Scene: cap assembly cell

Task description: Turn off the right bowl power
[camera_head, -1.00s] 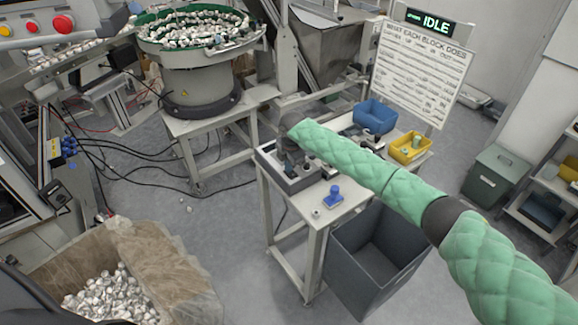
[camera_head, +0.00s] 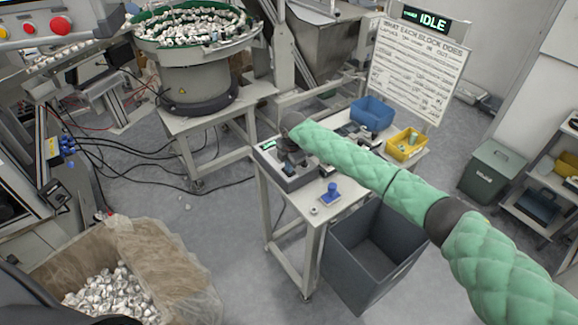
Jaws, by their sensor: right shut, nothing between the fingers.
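A grey control box (camera_head: 299,182) sits on the small table, with a small green lit display (camera_head: 269,145) at its left end. My right arm, in a green quilted sleeve, reaches in from the right. My right gripper (camera_head: 288,165) is shut and empty, pointing down over the box top. It hides part of the controls there, and I cannot tell whether it touches them. A bowl feeder (camera_head: 195,82) with a green-lined bowl full of metallic caps stands behind, to the left. Its power switch cannot be made out. My left gripper is not in view.
A blue stamp-like object (camera_head: 331,193) stands on the small table in front of the box. A blue bin (camera_head: 372,113) and a yellow bin (camera_head: 408,145) are behind my arm. A dark open bin (camera_head: 350,262) stands below. A sign reads IDLE (camera_head: 433,22).

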